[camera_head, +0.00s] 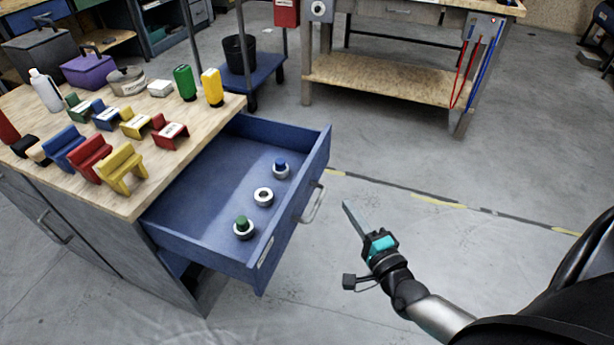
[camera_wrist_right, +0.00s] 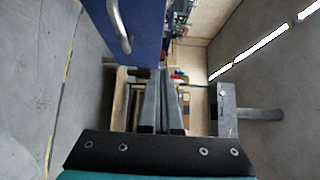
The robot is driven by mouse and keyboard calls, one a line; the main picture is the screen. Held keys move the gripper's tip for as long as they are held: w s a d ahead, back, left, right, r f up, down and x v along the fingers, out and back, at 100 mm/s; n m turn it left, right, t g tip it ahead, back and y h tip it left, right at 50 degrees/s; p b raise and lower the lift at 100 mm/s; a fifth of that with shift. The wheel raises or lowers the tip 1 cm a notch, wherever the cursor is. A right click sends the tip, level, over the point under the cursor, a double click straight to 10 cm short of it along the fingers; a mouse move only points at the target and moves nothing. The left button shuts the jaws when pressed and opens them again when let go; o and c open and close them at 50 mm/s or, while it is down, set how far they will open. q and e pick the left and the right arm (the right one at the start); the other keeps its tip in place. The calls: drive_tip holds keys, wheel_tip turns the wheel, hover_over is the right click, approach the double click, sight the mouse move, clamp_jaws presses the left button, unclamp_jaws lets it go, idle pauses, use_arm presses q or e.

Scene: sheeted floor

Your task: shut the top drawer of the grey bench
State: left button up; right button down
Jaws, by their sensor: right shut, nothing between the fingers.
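The grey bench (camera_head: 165,262) stands at the left with a wooden top. Its top drawer (camera_head: 205,250) is blue and pulled far out to the right. Inside the drawer lie three ring-shaped parts, one with a green centre (camera_head: 243,228), one plain (camera_head: 263,197) and one with a blue centre (camera_head: 281,170). The drawer's metal handle (camera_head: 312,204) is on its front; it also shows in the right wrist view (camera_wrist_right: 119,27). My right gripper (camera_head: 347,204) is shut and empty, a little right of the handle and apart from it. My left gripper is not in view.
The bench top holds coloured blocks, a purple box (camera_head: 88,70), a white bottle (camera_head: 46,90) and green and yellow containers. A blue cart with a black bin (camera_head: 240,54) stands behind. Another workbench (camera_head: 390,78) is at the back. The floor right of the drawer is clear.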

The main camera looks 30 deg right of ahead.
drive_tip(key=b, duration=0.3)
approach(308, 169)
drive_tip(key=w+d, duration=0.3)
drive_tip(key=w+a, duration=0.1)
drive_tip(key=w, duration=0.1)
drive_tip(key=shift+w+a+f, duration=0.1)
drive_tip(key=shift+w+a, duration=0.2)
drive_tip(key=shift+a, duration=0.05)
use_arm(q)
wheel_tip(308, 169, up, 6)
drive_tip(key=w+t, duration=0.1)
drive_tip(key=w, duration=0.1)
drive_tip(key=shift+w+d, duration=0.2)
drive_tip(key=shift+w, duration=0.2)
use_arm(e)
drive_tip(key=shift+w+a, duration=0.25)
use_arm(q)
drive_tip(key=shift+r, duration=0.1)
